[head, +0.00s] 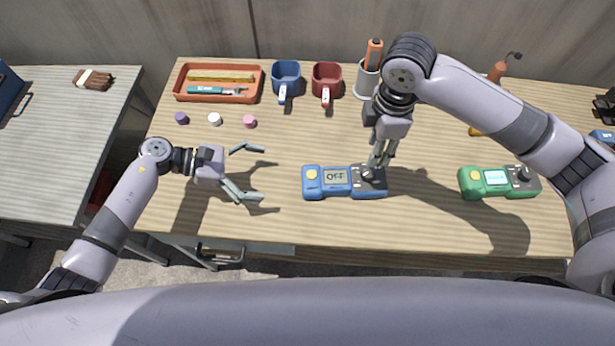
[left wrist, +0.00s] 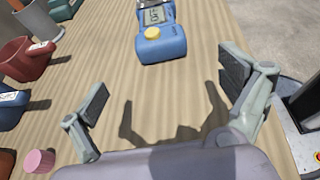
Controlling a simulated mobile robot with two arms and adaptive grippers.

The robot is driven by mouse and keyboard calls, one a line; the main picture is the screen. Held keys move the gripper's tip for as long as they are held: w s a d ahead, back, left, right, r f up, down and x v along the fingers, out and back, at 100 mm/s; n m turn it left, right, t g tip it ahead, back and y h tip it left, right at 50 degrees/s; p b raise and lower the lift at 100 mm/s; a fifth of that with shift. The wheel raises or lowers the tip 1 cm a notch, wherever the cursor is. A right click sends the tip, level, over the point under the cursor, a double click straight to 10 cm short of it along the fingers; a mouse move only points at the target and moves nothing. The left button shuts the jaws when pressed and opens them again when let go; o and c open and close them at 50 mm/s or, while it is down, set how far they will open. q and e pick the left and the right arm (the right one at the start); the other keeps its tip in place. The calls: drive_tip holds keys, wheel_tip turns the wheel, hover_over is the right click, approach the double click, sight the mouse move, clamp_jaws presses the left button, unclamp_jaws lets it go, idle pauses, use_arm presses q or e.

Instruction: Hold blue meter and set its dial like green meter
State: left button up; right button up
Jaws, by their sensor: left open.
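The blue meter (head: 313,189) lies flat on the table, with a yellow button and a screen reading OFF. Its black dial (head: 368,174) is at its right end. The green meter (head: 470,184) lies to the right with a lit pale screen; its text is too small to read. Its dial (head: 524,174) is at its right end. My left gripper (head: 261,173) is open and empty, left of the blue meter and apart from it; the left wrist view shows the meter's yellow-button end (left wrist: 162,46) ahead of the fingers. My right gripper (head: 380,162) points down at the blue meter's dial; whether it touches is unclear.
An orange tray (head: 178,84) with tools, a blue mug (head: 286,74), a red mug (head: 326,76) and a grey holder (head: 367,82) stand along the back. Purple, white and pink caps (head: 250,121) lie left of centre. The table front is mostly clear.

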sight(311, 181)
use_arm(q)
drive_tip(key=x, duration=1.3)
drive_tip(key=shift+d, duration=0.1)
drive_tip(key=shift+c, duration=0.4)
drive_tip(key=c, duration=1.6)
